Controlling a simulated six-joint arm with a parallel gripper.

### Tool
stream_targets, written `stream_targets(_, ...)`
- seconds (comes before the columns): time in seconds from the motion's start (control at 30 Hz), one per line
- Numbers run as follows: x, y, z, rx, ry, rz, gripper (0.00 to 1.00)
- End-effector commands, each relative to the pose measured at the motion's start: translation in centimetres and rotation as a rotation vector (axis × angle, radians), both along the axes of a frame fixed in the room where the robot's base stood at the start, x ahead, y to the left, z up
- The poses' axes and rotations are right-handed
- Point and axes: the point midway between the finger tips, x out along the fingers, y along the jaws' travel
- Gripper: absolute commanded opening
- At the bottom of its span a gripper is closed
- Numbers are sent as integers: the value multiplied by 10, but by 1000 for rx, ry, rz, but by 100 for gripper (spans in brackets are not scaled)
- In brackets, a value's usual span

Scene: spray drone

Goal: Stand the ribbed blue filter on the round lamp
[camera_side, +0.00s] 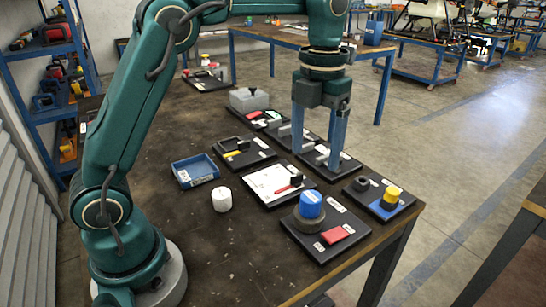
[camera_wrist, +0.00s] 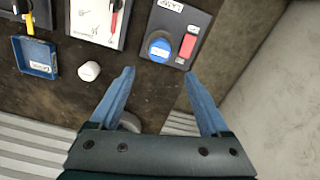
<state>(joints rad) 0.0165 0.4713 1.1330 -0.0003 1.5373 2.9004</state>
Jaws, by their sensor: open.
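The blue filter (camera_side: 312,203) is a short upright blue cylinder with a pale mark on its side; ribs are too small to make out. It stands on a dark grey round base (camera_side: 308,222), which looks like the round lamp, on a black panel at the table's front right. In the wrist view the blue filter (camera_wrist: 160,48) is seen from above and hides most of the round base. My gripper (camera_side: 316,162) is open and empty, pointing down over the panels behind the filter. In the wrist view the fingertips (camera_wrist: 160,74) are apart with nothing between them.
A red block (camera_side: 332,235) lies beside the round base. A yellow-topped piece (camera_side: 390,196) stands on the panel to the right. A white cylinder (camera_side: 222,199), a blue tray (camera_side: 195,172) and a white board (camera_side: 270,185) are to the left.

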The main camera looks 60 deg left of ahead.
Motion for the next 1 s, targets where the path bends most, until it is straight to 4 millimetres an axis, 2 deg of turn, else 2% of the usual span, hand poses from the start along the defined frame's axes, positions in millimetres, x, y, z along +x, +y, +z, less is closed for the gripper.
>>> stream_targets(0.13,-5,0,7,-1,-15,82,80)
stream_targets(0.27,-18,1,17,-11,-59,334,80)
stream_targets(0.43,-44,2,29,-60,-136,815,80)
stream_targets(0.63,-78,3,31,-171,-201,1389,80)
stream_targets(0.87,-117,4,21,-367,-218,2038,80)
stream_targets(1.0,-138,5,8,-510,-185,2398,80)
